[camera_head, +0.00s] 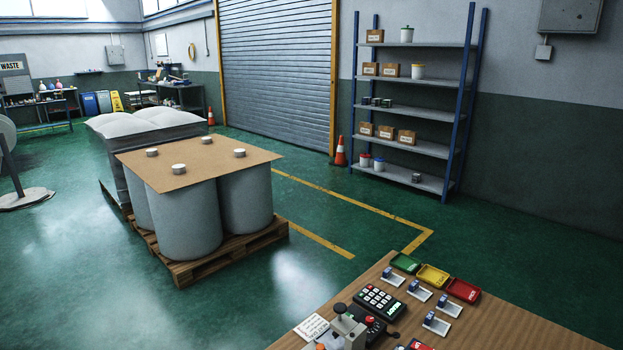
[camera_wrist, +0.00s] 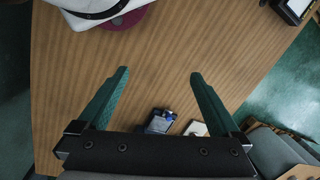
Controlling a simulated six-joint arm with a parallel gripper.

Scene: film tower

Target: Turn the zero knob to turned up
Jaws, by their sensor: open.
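My gripper (camera_wrist: 158,74) shows in the wrist view with its two green fingers wide apart and nothing between the tips. It hangs over a wooden tabletop. I cannot pick out the zero knob for certain in either view. In the head view, a grey device (camera_head: 349,327) at the bottom of the table carries a dark round knob (camera_head: 340,308), but its label is unreadable. A red-and-black part (camera_head: 371,321) is beside it. In the wrist view, a white device (camera_wrist: 90,8) with a maroon rounded part (camera_wrist: 128,17) is cut off at the top left.
The wooden table (camera_head: 540,328) holds a black keypad (camera_head: 379,302), several blue-and-white holders and green (camera_head: 406,263), yellow (camera_head: 433,275) and red (camera_head: 463,290) trays. A small dark-and-blue object (camera_wrist: 159,121) lies near the gripper's base. The middle of the tabletop in the wrist view is bare.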

